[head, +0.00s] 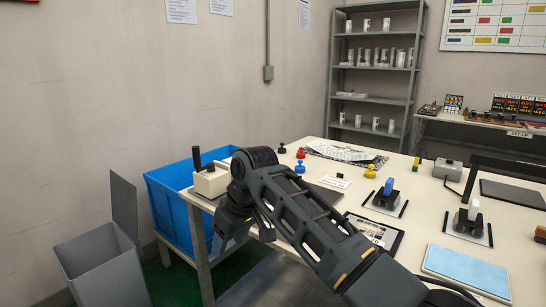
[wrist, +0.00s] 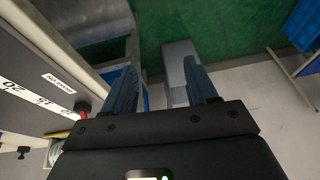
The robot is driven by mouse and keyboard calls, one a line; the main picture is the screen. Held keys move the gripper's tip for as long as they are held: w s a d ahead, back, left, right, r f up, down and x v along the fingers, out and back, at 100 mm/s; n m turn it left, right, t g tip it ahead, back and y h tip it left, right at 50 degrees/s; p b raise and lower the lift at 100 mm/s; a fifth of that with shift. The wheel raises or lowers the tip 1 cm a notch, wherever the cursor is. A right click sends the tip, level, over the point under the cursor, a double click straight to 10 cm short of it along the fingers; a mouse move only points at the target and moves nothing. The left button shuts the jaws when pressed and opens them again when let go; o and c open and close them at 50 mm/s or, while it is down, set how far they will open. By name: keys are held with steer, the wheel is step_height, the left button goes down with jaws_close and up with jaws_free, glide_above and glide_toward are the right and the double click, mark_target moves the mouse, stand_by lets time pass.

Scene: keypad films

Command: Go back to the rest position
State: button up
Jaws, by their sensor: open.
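My arm reaches from the lower right of the head view to the table's left edge and bends down there. My gripper (wrist: 162,82) shows in the wrist view with its two fingers wide apart and nothing between them. It points down at the floor beside the table (head: 450,210). No rest position is marked in either view.
A blue crate (head: 168,203) and a grey open bin (head: 101,265) stand left of the table. The table holds a handled block (head: 211,182), a yellow knob (head: 370,171), a blue-handled stamp (head: 387,192) and a light blue pad (head: 467,269). Shelves (head: 371,67) stand behind.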

steer(key=s+a+f+m+t+y+p, duration=0.1)
steer(key=s+f+m+t+y+p, duration=0.2)
steer(key=s+f, duration=1)
steer(key=s+d+f+m+t, duration=0.45)
steer(key=s+d, duration=0.45)
steer(key=s, duration=0.5)
steer(key=s+d+r+m+t+h+p, duration=0.1)
steer(key=s+d+r+t+h, duration=0.1)
steer(key=s+d+r, duration=0.35)
steer(key=s+d+r+m+t+h+p, duration=0.1)
steer(key=s+d+r+h, duration=0.15)
steer(key=s+d, duration=0.55)
steer(key=s+d+r+m+t+h, duration=0.1)
steer(key=s+d+r+m+t, duration=0.1)
steer(key=s+d+r, duration=0.5)
steer(key=s+d+r+n+h+p, duration=0.1)
steer(key=s+d+r, duration=0.1)
steer(key=s+r, duration=0.4)
steer(key=shift+s+d+r, duration=0.25)
steer(key=shift+s+r, duration=0.1)
steer(key=shift+r, duration=0.15)
